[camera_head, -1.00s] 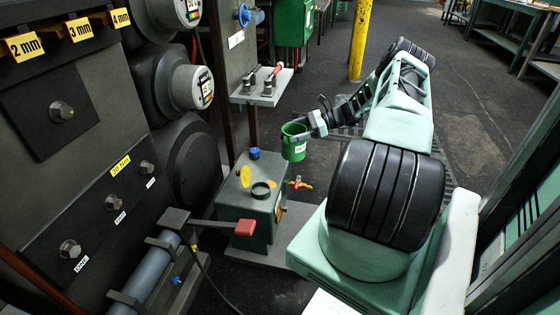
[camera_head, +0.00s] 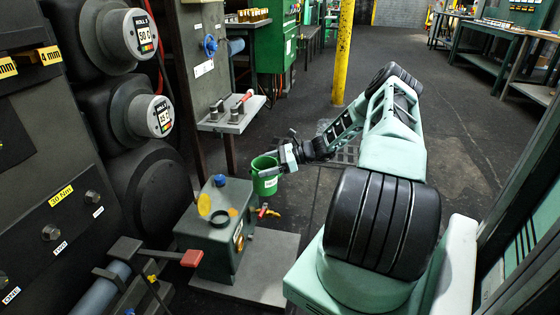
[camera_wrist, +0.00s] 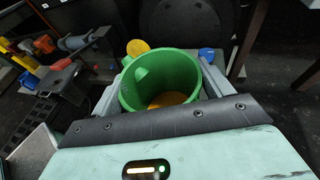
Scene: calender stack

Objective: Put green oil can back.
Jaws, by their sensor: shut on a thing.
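The green oil can (camera_head: 264,176) is an open-topped green cup with a white label. My gripper (camera_head: 287,158) is shut on it and holds it upright in the air, just above and right of the grey-green tank box in the head view. In the wrist view the green oil can (camera_wrist: 162,82) sits between the fingers, with some yellow-orange showing inside at the bottom.
A small wall shelf (camera_head: 232,116) with several metal pieces and a red-handled tool is behind the can. The roll stack (camera_head: 130,110) stands at the left. A red-ended lever (camera_head: 191,258) projects in front of the tank. Open floor lies right of the yellow post (camera_head: 343,50).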

